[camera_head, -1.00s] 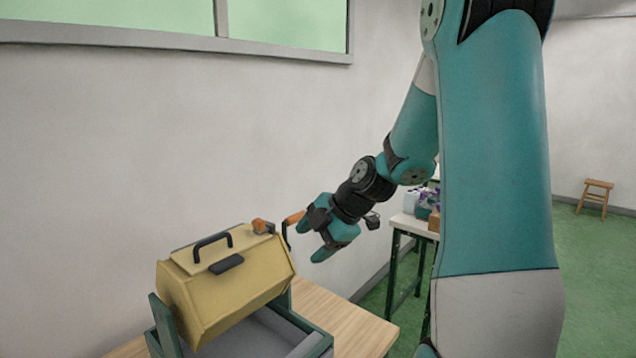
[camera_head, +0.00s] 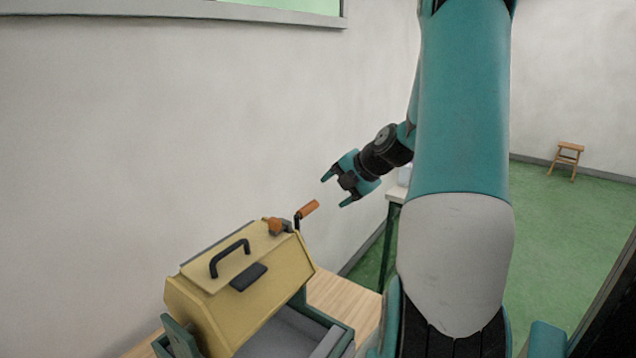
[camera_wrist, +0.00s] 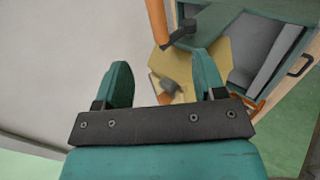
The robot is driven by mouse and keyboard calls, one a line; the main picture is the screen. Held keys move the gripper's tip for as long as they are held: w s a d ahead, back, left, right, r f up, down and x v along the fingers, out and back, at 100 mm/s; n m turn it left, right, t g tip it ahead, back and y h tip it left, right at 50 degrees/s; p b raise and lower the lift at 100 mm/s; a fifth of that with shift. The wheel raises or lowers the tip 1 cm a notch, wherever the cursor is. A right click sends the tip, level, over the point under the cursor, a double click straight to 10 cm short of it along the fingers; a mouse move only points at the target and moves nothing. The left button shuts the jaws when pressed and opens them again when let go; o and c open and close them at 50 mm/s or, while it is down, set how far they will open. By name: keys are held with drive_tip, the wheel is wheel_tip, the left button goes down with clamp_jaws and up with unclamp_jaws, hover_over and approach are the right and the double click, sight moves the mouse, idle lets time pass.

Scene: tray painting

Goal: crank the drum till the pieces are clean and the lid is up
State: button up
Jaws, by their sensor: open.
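The yellow drum (camera_head: 243,306) sits in a green frame on the wooden table. Its lid side faces up, with a black handle (camera_head: 229,257) and a dark latch on it. The lid looks shut, and the pieces inside are hidden. The crank's orange grip (camera_head: 308,209) sticks up at the drum's right end on a black arm. My gripper (camera_head: 332,191) is open and empty, above and to the right of the crank grip, apart from it. In the wrist view, the orange grip (camera_wrist: 157,22) shows beyond the fingers (camera_wrist: 163,80), with the drum (camera_wrist: 192,75) behind it.
A grey tray (camera_head: 280,338) lies under the drum. The wooden table (camera_head: 345,300) has bare room to the right of the frame. The wall is close behind. A white-topped table (camera_head: 396,193) stands behind my arm, and a stool (camera_head: 567,157) stands far off on open green floor.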

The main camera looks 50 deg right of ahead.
sight(311, 209)
drive_tip(key=b+x, duration=0.1)
drive_tip(key=x, duration=0.2)
drive_tip(key=b+x, duration=0.1)
drive_tip(key=x, duration=0.3)
drive_tip(key=b+x, duration=0.1)
drive_tip(key=x, duration=0.2)
drive_tip(key=shift+w+a+f, duration=0.2)
drive_tip(key=shift+a, duration=0.1)
drive_tip(key=shift+b+x, duration=0.75)
drive_tip(key=shift+b, duration=0.1)
drive_tip(key=shift+w+d+r, duration=0.1)
drive_tip(key=shift+r, duration=0.05)
drive_tip(key=c, duration=1.1)
